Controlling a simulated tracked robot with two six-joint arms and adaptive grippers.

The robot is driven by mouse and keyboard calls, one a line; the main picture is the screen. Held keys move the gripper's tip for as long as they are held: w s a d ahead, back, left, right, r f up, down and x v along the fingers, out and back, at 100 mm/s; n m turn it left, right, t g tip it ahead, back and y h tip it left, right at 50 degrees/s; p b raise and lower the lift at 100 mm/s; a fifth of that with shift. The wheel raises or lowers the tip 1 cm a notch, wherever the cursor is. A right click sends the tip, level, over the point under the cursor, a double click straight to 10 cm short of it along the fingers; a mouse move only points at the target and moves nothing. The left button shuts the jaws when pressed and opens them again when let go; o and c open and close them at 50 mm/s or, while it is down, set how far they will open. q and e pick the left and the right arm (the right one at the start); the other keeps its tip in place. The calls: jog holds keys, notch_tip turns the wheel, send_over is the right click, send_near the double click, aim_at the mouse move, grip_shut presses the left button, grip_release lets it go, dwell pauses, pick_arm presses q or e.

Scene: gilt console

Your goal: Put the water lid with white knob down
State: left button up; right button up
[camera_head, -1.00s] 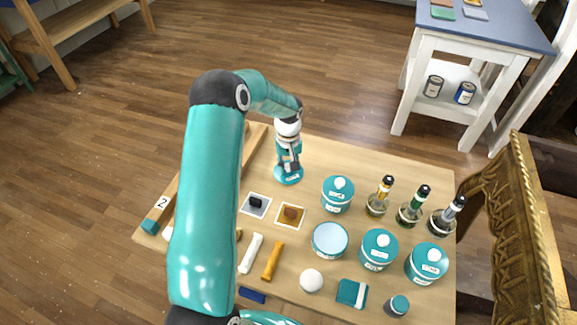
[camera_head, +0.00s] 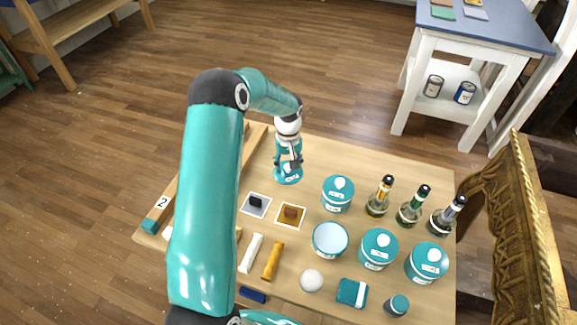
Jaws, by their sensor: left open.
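The teal lid (camera_head: 288,175) lies flat on the wooden table near its back edge, with pale lettering on its top. My left gripper (camera_head: 289,163) points down right above it, with its fingers spread. The fingers hide the lid's knob. I cannot tell whether they still touch it. An open teal jar (camera_head: 330,241) with a pale blue inside stands near the table's middle. My right gripper is not in view.
Three lidded teal jars with white knobs (camera_head: 338,195) (camera_head: 379,251) (camera_head: 427,264) stand around the open jar. Three bottles (camera_head: 409,212) stand at the right. Two small square cards (camera_head: 291,214) lie in front of the lid. A gilt frame (camera_head: 523,220) rises at the right edge.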

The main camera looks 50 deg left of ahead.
aim_at(288, 166)
pick_arm(q)
notch_tip(288, 166, up, 11)
jog(key=shift+r, duration=0.2)
dwell(0.6)
